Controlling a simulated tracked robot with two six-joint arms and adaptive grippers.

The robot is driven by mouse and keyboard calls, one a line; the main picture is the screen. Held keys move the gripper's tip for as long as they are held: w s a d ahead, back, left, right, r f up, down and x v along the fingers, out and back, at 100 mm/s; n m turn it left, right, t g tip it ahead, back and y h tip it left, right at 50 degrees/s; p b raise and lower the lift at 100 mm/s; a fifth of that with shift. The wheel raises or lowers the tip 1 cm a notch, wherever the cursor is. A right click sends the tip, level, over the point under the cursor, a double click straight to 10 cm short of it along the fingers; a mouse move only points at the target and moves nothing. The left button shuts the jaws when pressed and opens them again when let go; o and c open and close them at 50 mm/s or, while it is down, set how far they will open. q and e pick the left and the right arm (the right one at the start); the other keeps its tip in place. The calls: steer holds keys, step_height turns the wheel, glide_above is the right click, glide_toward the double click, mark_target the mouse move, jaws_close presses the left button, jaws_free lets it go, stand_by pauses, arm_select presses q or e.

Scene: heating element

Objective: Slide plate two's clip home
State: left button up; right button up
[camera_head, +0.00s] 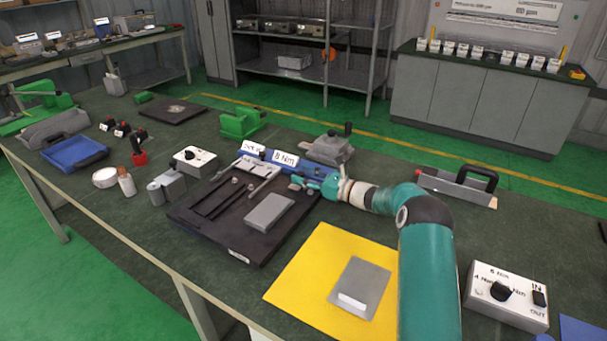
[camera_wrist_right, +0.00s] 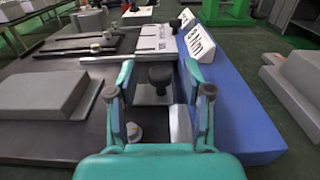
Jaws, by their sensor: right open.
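A black fixture board (camera_head: 210,222) lies on the bench with a raised grey block (camera_head: 268,212) on it. A light metal plate with a printed label (camera_wrist_right: 155,38) lies at the board's far side, beside a blue bar (camera_wrist_right: 235,105). My right gripper (camera_head: 312,184) is at the board's right back corner. In the right wrist view its open fingers (camera_wrist_right: 158,98) stand on either side of a dark round knob (camera_wrist_right: 160,76) on a light metal piece, apart from it. I cannot tell which part is plate two's clip. My left gripper is not in view.
A yellow mat (camera_head: 305,285) with a grey labelled plate (camera_head: 360,285) lies at the front. A white dial box (camera_head: 507,295) stands right of my right arm. A white knob box (camera_head: 195,162) and a grey clamp-like block (camera_head: 330,149) stand near the board.

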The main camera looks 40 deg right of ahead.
steer(key=shift+w, duration=0.15)
steer(key=shift+c, duration=0.3)
jaws_close()
